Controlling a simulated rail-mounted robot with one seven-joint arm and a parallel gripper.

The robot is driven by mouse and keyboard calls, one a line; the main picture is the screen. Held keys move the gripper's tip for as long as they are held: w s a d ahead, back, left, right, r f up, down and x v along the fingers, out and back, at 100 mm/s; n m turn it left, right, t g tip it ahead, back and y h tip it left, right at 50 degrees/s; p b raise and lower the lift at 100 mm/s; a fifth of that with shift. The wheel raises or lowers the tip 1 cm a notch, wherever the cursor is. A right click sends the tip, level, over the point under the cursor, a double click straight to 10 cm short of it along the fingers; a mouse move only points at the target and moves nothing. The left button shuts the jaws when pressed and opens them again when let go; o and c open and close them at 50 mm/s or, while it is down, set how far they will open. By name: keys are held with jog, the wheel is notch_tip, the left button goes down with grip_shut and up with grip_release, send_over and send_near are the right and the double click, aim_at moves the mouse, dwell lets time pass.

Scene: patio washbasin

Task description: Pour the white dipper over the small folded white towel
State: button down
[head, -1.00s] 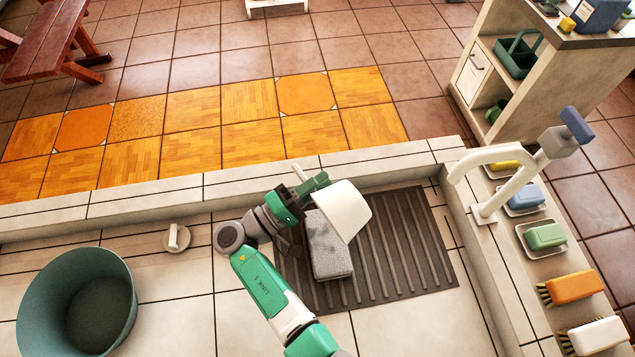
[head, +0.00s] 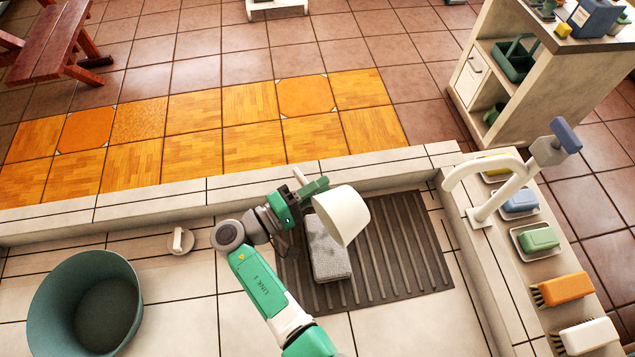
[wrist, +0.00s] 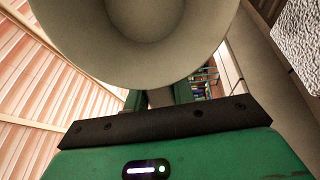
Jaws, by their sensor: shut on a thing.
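My gripper (head: 311,191) is shut on the dipper's handle, just left of the cup. In the wrist view the dipper (wrist: 150,60) fills the top, and a corner of the towel (wrist: 300,42) shows at upper right. I cannot see water in or falling from the dipper.
A green-blue tub (head: 45,300) stands at the lower left, near a small white knob (head: 180,240). A cream faucet (head: 490,200) rises right of the mat. Soaps and brushes (head: 562,290) line the right ledge. A low tiled wall (head: 150,205) runs behind.

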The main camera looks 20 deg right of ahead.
notch_tip(320, 180, up, 8)
jog(key=g+y+p, duration=0.3)
jog(key=y+p, duration=1.5)
jog(key=p, duration=0.5)
jog(key=shift+r+y, duration=0.2)
jog(key=shift+y, duration=0.2)
